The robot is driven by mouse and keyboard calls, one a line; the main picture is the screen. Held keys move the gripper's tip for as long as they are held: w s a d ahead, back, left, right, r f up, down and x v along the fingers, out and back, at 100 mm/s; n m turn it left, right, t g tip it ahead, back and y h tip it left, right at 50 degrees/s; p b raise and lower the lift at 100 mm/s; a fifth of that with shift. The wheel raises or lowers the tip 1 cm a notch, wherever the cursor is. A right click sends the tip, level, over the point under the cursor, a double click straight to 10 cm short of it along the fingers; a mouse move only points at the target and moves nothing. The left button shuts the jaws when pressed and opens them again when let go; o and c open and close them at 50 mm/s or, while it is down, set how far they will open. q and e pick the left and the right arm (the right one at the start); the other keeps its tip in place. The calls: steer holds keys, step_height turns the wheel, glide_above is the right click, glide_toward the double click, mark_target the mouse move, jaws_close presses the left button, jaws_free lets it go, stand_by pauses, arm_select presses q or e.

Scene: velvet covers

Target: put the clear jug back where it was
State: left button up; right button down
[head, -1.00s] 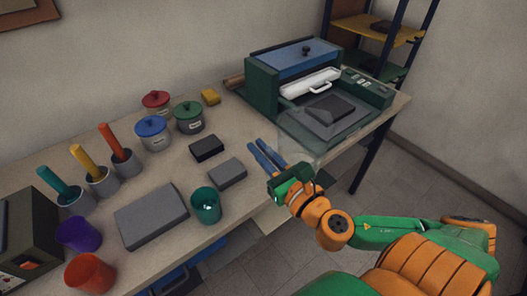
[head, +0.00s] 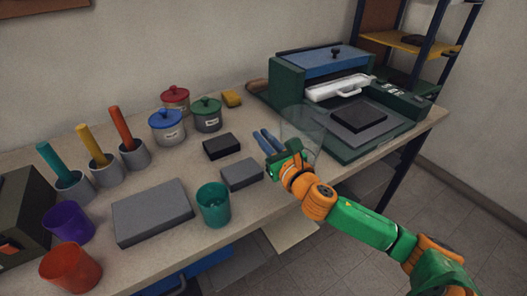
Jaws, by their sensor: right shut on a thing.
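The clear jug (head: 304,126) is a faint see-through shape in front of the green press, near the table's right part. My right gripper (head: 268,141) comes in from the lower right, with blue fingers beside the jug's left side. It is shut on the jug, though the exact grip is hard to see through the clear wall. I cannot tell whether the jug's base touches the table. My left gripper is not in view.
The green press (head: 289,84) with a dark block (head: 359,117) stands behind and right. A black box (head: 221,146), a grey box (head: 241,175) and a teal cup (head: 213,207) stand left of the gripper. Lidded jars (head: 207,118) are behind. Bare table shows between them.

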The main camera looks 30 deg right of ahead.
steer(key=shift+w+f+b, duration=0.2)
steer(key=shift+f+b, duration=0.2)
steer(key=shift+f, duration=1.45)
steer(key=c, duration=0.9)
jaws_free()
steer(key=shift+s, duration=0.15)
steer(key=shift+s+d+b, duration=0.1)
steer(key=shift+s+b, duration=0.7)
steer(key=shift+s, duration=5.15)
